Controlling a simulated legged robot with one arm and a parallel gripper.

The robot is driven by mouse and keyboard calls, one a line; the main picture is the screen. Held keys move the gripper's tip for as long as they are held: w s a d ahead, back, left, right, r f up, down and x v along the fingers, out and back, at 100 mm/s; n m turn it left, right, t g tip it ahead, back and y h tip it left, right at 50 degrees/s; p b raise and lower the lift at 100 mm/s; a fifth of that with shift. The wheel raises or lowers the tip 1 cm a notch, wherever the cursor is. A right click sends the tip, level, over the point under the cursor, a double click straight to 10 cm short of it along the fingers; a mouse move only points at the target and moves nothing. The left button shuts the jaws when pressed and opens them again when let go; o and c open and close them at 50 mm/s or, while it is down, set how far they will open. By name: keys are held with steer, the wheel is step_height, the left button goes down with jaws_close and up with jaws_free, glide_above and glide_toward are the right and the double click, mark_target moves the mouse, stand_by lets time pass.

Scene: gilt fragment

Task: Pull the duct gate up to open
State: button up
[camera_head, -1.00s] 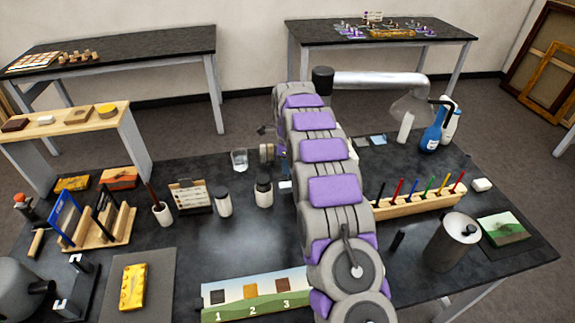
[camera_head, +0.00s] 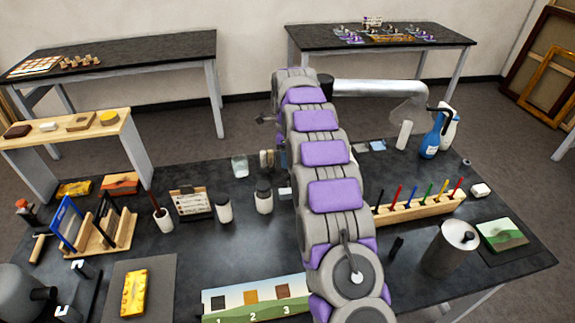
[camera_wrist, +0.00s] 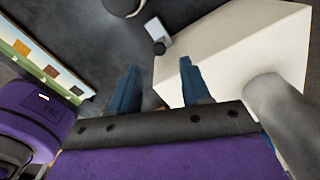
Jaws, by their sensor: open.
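A silver duct pipe (camera_head: 380,88) runs right from a black collar (camera_head: 326,85) behind my arm to a translucent hood (camera_head: 408,113). I cannot clearly make out the duct gate; my arm covers much of that area. In the wrist view my gripper (camera_wrist: 158,82) is open, with two blue fingers apart and nothing seen between them. A large white block (camera_wrist: 235,55) lies beyond and right of the fingers. A small pale plate with a dark knob (camera_wrist: 159,47) shows beyond the fingertips. My gripper is mostly hidden in the head view.
A grey cylinder (camera_wrist: 278,108) is close on the right in the wrist view. On the table are jars (camera_head: 264,198), a glass (camera_head: 240,166), a rack of coloured pens (camera_head: 425,206), a blue spray bottle (camera_head: 432,137), a metal canister (camera_head: 450,248) and a numbered sample board (camera_head: 255,297).

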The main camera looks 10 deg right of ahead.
step_height(320, 180, up, 10)
steer(key=p, duration=0.3)
steer(key=shift+r, duration=0.25)
steer(key=s+a+r+n, duration=0.1)
steer(key=s+r+n, duration=0.25)
steer(key=s, duration=0.45)
steer(key=s+r+n+g, duration=0.1)
steer(key=s+r+n, duration=0.1)
steer(key=s+n, duration=0.45)
steer(key=s+a+r+n, duration=0.1)
steer(key=s+r+n, duration=0.15)
steer(key=s, duration=0.65)
steer(key=s+f+n, duration=0.2)
steer(key=s+n, duration=0.1)
steer(key=s, duration=0.7)
steer(key=s+f+n, duration=0.3)
steer(key=s, duration=0.6)
steer(key=s+d+f+n, duration=0.1)
steer(key=s+f+n, duration=0.2)
steer(key=s, duration=0.7)
steer(key=shift+s+f+n+g, duration=0.15)
steer(key=shift+s+n+g, duration=0.2)
steer(key=shift+n, duration=0.2)
steer(key=shift+w+d, duration=0.1)
steer(key=shift+d, duration=0.05)
